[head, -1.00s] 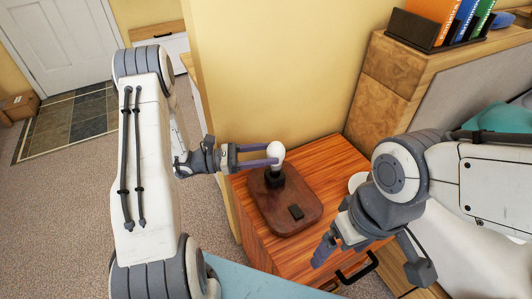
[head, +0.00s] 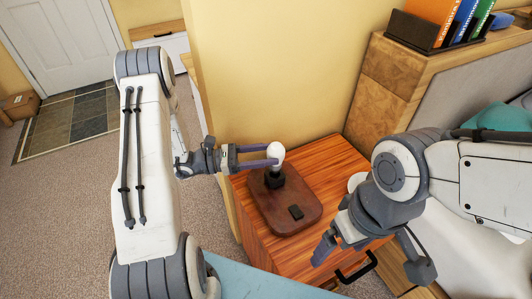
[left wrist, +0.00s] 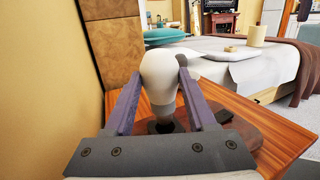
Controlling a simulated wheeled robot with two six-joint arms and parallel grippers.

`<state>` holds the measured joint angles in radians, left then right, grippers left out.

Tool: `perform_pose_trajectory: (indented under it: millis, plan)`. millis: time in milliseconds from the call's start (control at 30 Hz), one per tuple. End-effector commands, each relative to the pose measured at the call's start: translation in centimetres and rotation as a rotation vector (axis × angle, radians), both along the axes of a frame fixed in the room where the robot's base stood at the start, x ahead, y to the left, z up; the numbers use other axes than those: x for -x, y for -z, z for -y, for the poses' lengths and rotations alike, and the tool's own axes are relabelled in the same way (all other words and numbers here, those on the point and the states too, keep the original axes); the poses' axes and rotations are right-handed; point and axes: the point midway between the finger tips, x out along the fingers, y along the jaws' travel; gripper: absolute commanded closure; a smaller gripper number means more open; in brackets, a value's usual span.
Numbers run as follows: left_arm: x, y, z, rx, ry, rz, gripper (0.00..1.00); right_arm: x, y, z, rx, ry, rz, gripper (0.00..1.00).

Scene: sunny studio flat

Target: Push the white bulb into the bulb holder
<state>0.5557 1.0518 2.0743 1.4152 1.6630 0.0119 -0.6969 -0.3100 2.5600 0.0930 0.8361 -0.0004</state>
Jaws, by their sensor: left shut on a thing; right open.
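The white bulb (head: 276,152) is upright between the fingers of my left gripper (head: 273,155), which is shut on it. In the left wrist view the bulb (left wrist: 161,80) shows with its round end up and its narrower grey lower part down between the two purple fingers. The bulb holder (head: 274,178) is a black socket on a dark brown wooden base (head: 265,212). The bulb is right above the socket; I cannot tell how deep its lower end sits. My right gripper (head: 362,262) is open and empty, in front of the base on the right.
The base stands on an orange-brown wooden cabinet (head: 322,160) with a black handle. A small black switch (head: 296,212) is on the base. A yellow wall (head: 270,70) rises behind. A white round thing (head: 357,181) is partly hidden by my right arm.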

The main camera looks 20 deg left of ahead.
Motion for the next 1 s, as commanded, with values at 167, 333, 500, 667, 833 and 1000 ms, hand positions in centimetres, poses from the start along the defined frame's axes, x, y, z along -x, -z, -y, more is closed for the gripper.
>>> perform_pose_trajectory:
  millis: [167,333,500,667,833,1000]
  plan:
    - [0.0,0.0,0.0,0.000,0.000,0.000,1.00,0.0,0.0,0.0,0.000,0.000,0.000,0.07]
    - [0.0,0.1,0.0,0.000,0.000,0.000,1.00,0.0,0.0,0.0,0.000,0.000,0.000,0.07]
    - [0.0,0.5,0.0,0.000,0.000,0.000,1.00,0.0,0.3,0.0,0.000,0.000,0.000,0.07]
    - [0.0,0.9,0.0,0.000,0.000,0.000,1.00,0.0,0.5,0.0,0.000,0.000,0.000,0.07]
    - [0.0,1.3,0.0,0.000,0.000,0.000,1.00,0.0,0.8,0.0,0.000,0.000,0.000,0.07]
    - [0.0,1.8,0.0,0.000,0.000,0.000,1.00,0.0,1.1,0.0,0.000,0.000,0.000,0.07]
